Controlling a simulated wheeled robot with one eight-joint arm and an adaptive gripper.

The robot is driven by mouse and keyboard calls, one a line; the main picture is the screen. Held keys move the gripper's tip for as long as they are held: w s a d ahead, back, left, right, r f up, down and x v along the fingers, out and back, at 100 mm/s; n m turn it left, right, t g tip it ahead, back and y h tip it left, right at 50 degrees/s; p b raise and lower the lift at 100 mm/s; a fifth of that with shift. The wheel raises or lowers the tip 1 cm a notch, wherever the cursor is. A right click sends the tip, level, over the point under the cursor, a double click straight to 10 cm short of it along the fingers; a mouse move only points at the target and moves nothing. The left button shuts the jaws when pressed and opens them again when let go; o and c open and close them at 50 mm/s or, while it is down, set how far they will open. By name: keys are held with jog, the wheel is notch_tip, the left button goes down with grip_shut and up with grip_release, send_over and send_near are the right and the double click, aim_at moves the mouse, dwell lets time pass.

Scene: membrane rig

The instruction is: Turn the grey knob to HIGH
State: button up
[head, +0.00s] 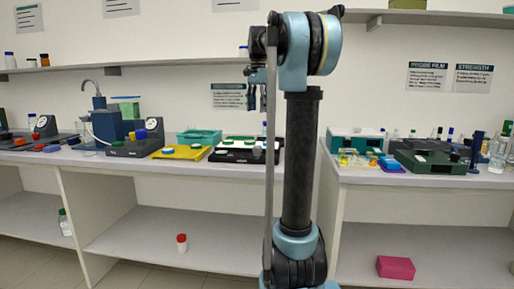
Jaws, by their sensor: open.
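My gripper (253,102) hangs in the upper middle of the head view, in front of the wall and above the bench. It is open, holds nothing visible and is far from the bench equipment. A dark grey rig (128,149) with a round dial and blue and yellow knob-like parts stands on the left bench. A second dark unit with a dial (42,128) stands farther left, with small red and blue parts near it. I cannot make out which part is the grey knob, or any HIGH mark; they are too small or hidden.
A yellow tray (182,153), a black-and-white tray (240,142) and a teal bin (199,137) sit right of the rig. A dark green case (432,158) and bottles crowd the right bench (400,180). A gap separates the benches behind my arm.

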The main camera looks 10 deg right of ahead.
aim_at(257, 151)
notch_tip(257, 151, down, 17)
jog(key=shift+w+f, duration=0.1)
dwell(0.6)
jog(key=c, duration=1.1)
jog(key=shift+o, duration=0.2)
jog(key=shift+a, duration=0.15)
